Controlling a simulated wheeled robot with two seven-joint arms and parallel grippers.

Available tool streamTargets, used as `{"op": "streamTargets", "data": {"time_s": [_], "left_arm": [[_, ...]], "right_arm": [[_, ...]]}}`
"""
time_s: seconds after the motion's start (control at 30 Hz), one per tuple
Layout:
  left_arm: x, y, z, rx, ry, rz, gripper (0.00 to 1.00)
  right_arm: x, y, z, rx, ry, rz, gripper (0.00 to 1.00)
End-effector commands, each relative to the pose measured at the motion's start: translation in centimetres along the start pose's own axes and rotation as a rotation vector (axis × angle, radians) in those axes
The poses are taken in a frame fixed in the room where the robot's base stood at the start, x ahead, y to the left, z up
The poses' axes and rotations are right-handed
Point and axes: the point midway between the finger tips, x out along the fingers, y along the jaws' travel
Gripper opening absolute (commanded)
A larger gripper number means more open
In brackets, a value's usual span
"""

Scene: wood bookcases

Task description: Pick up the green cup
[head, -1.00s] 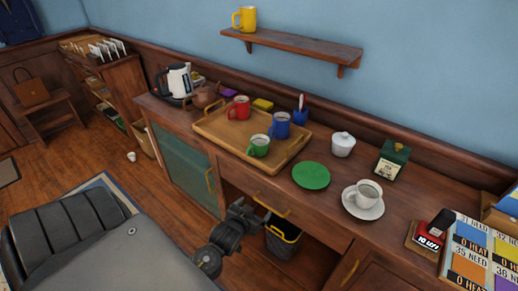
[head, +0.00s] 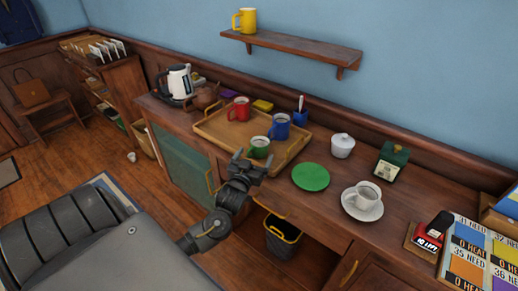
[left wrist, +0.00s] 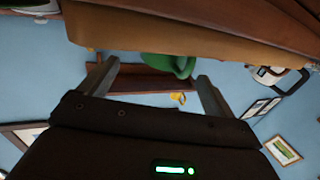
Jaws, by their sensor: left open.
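The green cup (head: 260,146) stands upright near the front edge of the wooden tray (head: 210,130) on the counter. My left gripper (head: 253,161) is open and empty, just in front of the cup, with its fingers pointing at it. In the left wrist view the picture is upside down; the green cup (left wrist: 172,64) shows between and beyond the two spread fingers of my left gripper (left wrist: 158,70). Whether the fingers touch the cup cannot be told. My right gripper is not in view.
A blue mug (head: 280,127) stands close behind the green cup, and a red mug (head: 240,110) is further left on the tray. A green plate (head: 310,177) and a white cup on a saucer (head: 365,197) lie to the right. A bin (head: 282,236) stands below.

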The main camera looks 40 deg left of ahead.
Motion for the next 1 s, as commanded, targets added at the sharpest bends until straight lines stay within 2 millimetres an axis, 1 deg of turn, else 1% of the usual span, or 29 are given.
{"op": "streamTargets", "data": {"time_s": [0.2,0.27,0.4,0.53,0.63,0.83,1.0], "left_arm": [[0.7,-0.1,-0.1,0.0,0.0,0.0,0.9],[1.4,-0.3,-0.2,0.003,-0.001,0.0,0.9],[3.6,-0.8,-0.3,0.003,0.001,0.0,0.9],[5.0,-0.7,-0.1,0.0,-0.001,0.0,0.9],[5.4,-0.7,0.1,0.0,-0.002,0.0,0.9],[5.4,-0.7,0.1,0.0,-0.002,0.001,0.9],[5.4,-0.7,0.1,0.0,-0.002,0.001,0.68]], "right_arm": [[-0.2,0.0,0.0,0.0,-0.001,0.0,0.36],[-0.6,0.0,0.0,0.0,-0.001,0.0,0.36],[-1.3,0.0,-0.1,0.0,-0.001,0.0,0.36],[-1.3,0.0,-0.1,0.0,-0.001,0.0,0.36],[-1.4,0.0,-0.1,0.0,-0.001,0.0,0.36],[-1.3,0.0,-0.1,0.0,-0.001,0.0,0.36],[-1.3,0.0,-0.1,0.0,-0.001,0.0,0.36]]}}
